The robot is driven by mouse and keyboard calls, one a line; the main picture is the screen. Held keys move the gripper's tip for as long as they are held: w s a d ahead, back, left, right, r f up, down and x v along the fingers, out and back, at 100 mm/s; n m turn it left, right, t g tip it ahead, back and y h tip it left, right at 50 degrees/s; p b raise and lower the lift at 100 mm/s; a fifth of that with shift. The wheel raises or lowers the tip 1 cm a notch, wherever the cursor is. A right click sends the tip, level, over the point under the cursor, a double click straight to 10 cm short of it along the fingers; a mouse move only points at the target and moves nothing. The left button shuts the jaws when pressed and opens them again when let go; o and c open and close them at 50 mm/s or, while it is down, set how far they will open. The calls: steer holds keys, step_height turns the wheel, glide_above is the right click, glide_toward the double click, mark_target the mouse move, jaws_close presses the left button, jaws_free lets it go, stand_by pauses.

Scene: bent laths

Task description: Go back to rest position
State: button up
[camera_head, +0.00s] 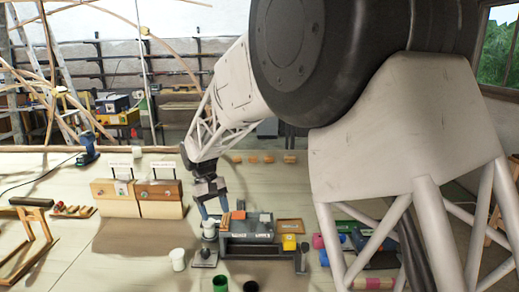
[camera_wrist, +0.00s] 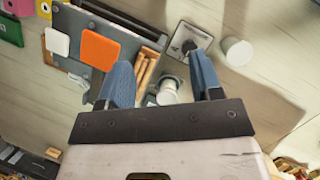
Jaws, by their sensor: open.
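My gripper (camera_head: 211,207) hangs above the left end of a grey bench rack (camera_head: 262,238) on the table. In the wrist view its two blue fingers (camera_wrist: 162,75) are apart, with nothing clamped between them. A small white cylindrical piece (camera_wrist: 167,92) shows in the gap between the fingers; it also shows just below them in the head view (camera_head: 208,229). How far it is from the fingertips I cannot tell. My arm reaches forward from the right and hides much of the right side of the head view.
A white cup (camera_head: 178,260) stands left of the rack, beside a grey square base (camera_head: 204,258). A green cup (camera_head: 220,284) is in front. Wooden boxes (camera_head: 160,199) stand to the left, with bare table before them. An orange piece (camera_wrist: 100,50) lies on the rack.

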steer(key=s+d+r+m+t+y, duration=0.1)
steer(key=s+d+r+m, duration=0.1)
steer(key=s+d+r, duration=0.5)
steer(key=s+d+r+m+t+y, duration=0.1)
steer(key=s+d+r, duration=0.2)
steer(key=s+d, duration=0.75)
steer(key=s+d+f+m+t, duration=0.1)
steer(key=s+d+f+m, duration=0.1)
steer(key=s+d, duration=0.5)
steer(key=s+d+f+m+t, duration=0.2)
steer(key=s+d, duration=0.6)
steer(key=s, duration=0.4)
steer(key=shift+s+f+t+y, duration=0.15)
steer(key=shift+f+t+y, duration=0.05)
steer(key=shift+t+y, duration=0.1)
